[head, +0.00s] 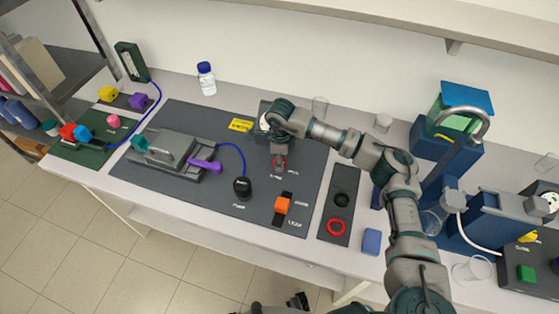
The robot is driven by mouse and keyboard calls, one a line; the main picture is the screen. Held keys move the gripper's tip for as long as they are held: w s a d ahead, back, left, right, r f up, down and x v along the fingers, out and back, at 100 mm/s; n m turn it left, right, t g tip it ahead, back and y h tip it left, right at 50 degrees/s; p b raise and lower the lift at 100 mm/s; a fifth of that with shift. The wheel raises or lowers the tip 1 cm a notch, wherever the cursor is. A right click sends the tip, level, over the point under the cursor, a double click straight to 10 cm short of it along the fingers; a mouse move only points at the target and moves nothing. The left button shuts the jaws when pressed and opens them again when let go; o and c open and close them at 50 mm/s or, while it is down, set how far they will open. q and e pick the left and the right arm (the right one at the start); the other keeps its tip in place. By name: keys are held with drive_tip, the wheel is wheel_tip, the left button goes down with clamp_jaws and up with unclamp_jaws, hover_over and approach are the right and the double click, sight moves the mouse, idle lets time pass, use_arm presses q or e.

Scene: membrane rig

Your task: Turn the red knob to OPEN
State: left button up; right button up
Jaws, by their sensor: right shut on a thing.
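The red knob (279,164) is on the dark panel (185,116) at the back middle of the bench. Only a small red part of it shows under my right gripper (279,158). My right gripper points down from the end of my right arm and is shut on the knob. White lettering lies on the panel just in front of the knob, too small to read. The knob's exact angle is hidden by the gripper.
An orange switch block (282,205) and a black knob (242,187) with a blue cable stand in front. A grey lidded unit (165,154) with a purple lever is at the left. A red ring (336,227) lies on a dark strip. A white bottle (206,80) stands behind.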

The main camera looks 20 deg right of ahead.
drive_tip(key=shift+r, duration=0.1)
drive_tip(key=shift+n, duration=0.3)
drive_tip(key=o, duration=1.1)
drive_tip(key=shift+d, duration=0.1)
drive_tip(key=shift+o, duration=0.2)
wheel_tip(320, 180, up, 12)
drive_tip(key=shift+f, duration=0.2)
